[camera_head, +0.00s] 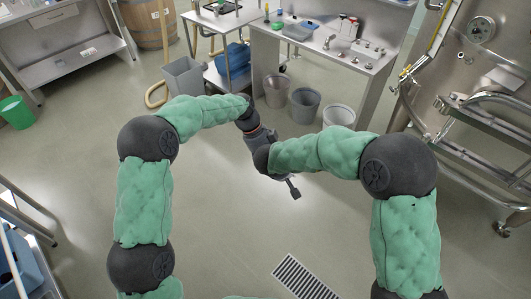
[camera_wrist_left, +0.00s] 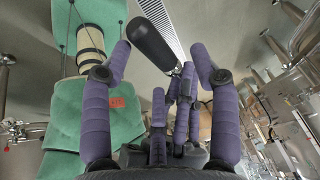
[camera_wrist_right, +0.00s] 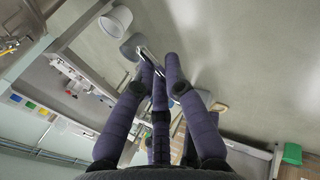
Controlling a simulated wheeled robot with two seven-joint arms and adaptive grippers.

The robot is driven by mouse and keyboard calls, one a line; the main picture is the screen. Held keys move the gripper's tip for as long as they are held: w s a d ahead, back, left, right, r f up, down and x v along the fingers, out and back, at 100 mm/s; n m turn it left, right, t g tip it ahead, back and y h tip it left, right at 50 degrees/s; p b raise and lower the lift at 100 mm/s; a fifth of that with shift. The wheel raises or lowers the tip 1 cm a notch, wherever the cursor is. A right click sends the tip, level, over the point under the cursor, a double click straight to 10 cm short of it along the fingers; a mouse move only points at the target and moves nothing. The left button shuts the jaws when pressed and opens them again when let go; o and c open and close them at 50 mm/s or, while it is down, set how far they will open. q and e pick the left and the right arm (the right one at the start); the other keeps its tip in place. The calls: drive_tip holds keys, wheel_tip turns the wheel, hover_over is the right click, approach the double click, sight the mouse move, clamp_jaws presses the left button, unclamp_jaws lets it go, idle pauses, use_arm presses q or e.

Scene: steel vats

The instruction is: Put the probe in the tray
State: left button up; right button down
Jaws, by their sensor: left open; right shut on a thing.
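The probe shows as a black rounded handle (camera_wrist_left: 152,42) in the left wrist view, lying in front of my left gripper. My left gripper (camera_wrist_left: 160,52) is open, its outer fingers spread on either side of that handle; I cannot tell whether they touch it. My right gripper (camera_wrist_right: 158,70) has its fingers drawn together on a thin grey part of the probe (camera_wrist_right: 149,57). In the head view the two hands meet mid-air and mostly hide the probe. A shallow grey tray (camera_head: 298,31) stands on the sink bench at the back; I cannot tell whether it is the task's tray.
The sink bench (camera_head: 345,47) has several bins below it, including a white bin (camera_head: 338,115). A grey waste bin (camera_head: 185,76) stands beside the small cart (camera_head: 228,58). Steel vat pipework (camera_head: 480,105) is at right. Floor around my arms is clear, with a drain grate (camera_head: 308,276).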

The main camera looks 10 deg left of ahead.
use_arm(q)
drive_tip(key=shift+s+d+f, duration=0.1)
drive_tip(key=shift+d+f, duration=0.05)
drive_tip(key=shift+f, duration=0.3)
clamp_jaws()
use_arm(e)
drive_tip(key=c, duration=1.2)
unclamp_jaws()
drive_tip(key=shift+r, duration=0.1)
